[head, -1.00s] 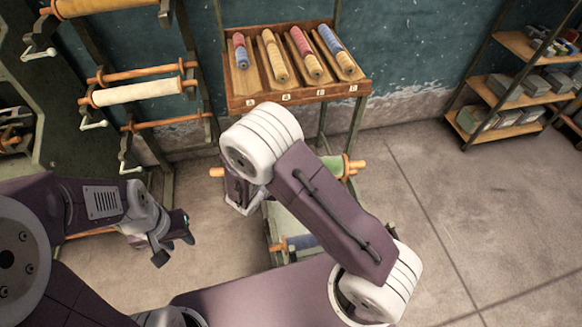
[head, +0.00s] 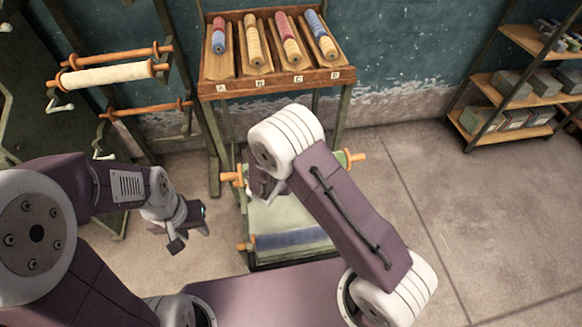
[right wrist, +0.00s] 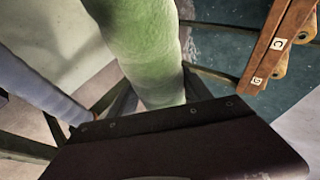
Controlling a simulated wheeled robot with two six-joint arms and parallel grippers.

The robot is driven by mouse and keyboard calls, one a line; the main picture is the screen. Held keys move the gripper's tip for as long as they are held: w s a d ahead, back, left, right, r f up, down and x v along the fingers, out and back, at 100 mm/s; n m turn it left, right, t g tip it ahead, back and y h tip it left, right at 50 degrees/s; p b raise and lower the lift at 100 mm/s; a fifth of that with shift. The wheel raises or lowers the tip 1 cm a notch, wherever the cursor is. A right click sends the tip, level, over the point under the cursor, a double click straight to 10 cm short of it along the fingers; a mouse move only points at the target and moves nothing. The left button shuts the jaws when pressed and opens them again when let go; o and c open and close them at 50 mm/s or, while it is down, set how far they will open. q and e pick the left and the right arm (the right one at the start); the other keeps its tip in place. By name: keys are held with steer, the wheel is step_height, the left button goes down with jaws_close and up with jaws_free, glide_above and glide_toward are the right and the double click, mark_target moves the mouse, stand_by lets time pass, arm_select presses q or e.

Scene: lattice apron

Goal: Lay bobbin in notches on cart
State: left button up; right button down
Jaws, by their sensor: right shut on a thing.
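A green bobbin (head: 337,159) with orange wooden ends (head: 232,178) lies crosswise over the back part of the cart, mostly behind my right arm. My right gripper (head: 262,188) is at its left part and shut on it; the fingertips are largely hidden. In the right wrist view the green roll (right wrist: 148,50) runs up from the dark gripper body. The cart (head: 275,217) has a pale sloping panel. Its notches are hidden, and I cannot tell whether the bobbin touches them. My left gripper (head: 190,230) is open and empty, left of the cart.
A blue roll (head: 292,239) lies low on the cart and shows in the right wrist view (right wrist: 38,88). A labelled rack (head: 275,83) with several spools stands behind. A roller frame (head: 108,75) is at left, shelves (head: 512,85) at right. Floor right of the cart is clear.

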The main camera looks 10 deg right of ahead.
step_height(320, 180, down, 22)
steer(key=b, duration=2.1)
steer(key=shift+r, duration=0.15)
steer(key=shift+r, duration=0.1)
step_height(320, 180, down, 3)
steer(key=shift+r+b, duration=0.1)
steer(key=shift+b, duration=0.65)
